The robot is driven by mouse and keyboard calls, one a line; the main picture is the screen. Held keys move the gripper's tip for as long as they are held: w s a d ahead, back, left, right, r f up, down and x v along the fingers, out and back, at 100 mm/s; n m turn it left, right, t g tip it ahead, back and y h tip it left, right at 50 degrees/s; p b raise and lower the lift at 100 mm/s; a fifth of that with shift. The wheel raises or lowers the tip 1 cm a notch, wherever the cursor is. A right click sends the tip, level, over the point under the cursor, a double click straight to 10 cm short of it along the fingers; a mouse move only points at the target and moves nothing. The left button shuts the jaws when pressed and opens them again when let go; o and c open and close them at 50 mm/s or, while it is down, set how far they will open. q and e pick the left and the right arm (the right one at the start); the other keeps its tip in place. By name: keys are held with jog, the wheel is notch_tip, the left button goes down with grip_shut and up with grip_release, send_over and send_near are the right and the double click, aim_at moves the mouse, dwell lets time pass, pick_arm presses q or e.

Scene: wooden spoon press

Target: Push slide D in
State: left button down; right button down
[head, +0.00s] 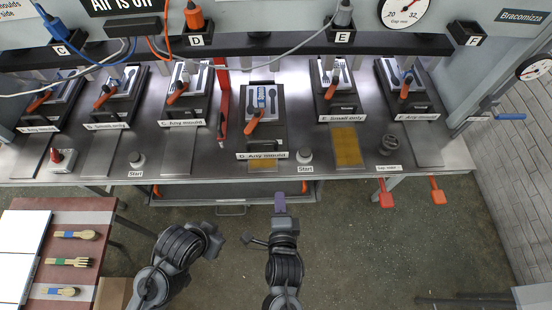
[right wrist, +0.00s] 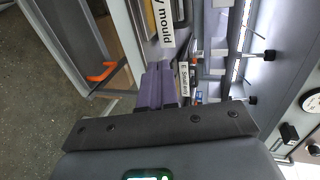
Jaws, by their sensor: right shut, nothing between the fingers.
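Slide D (head: 244,138) is a dark tray with a light mould plate (head: 262,100) on it and an orange handle (head: 253,121). It sits nearer the bench's front edge than its neighbours, its "D. Any mould" label (head: 262,155) at the front. My right gripper (head: 280,202) has purple fingertips, shut and empty, in front of the bench and below the label, apart from it in the head view. The fingers also show in the right wrist view (right wrist: 155,88), beside a partly seen "mould" label (right wrist: 161,22). My left gripper (head: 212,240) is low at the left; its jaws are unclear.
Slide C (head: 186,95) and slide E (head: 339,95) flank D, set further back. A start button (head: 304,156) stands right of D's label. A drawer (head: 232,201) hangs below the bench edge. A side table (head: 75,220) with utensils stands at lower left.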

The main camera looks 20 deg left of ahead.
jog(key=b, duration=0.1)
send_near(278, 155)
jog(key=x, duration=0.5)
jog(key=shift+s+a+f, duration=0.1)
jog(key=shift+f, duration=0.2)
jog(key=shift+w+a, duration=0.3)
jog(key=shift+w, duration=0.4)
jog(key=shift+d, duration=0.15)
